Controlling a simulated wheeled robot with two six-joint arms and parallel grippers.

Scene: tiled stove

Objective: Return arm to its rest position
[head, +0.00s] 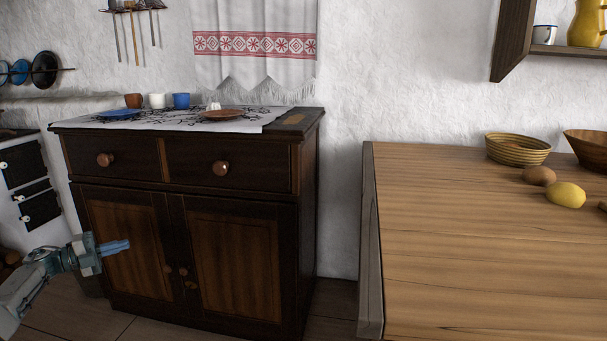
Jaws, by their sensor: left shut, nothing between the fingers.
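My left gripper (117,247) comes in from the lower left on my grey arm. Its blue fingers are together with nothing between them. It is in front of the left door of the dark wooden cabinet (309,190), below the drawers. I cannot tell how far the fingertips are from the door. My right gripper is not in the head view.
On the cabinet's cloth stand several cups, a blue plate (119,113) and a brown plate (222,115). A wooden table (470,240) at the right bears a basket (518,150) and a lemon (566,195). A white stove (30,185) stands at the left.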

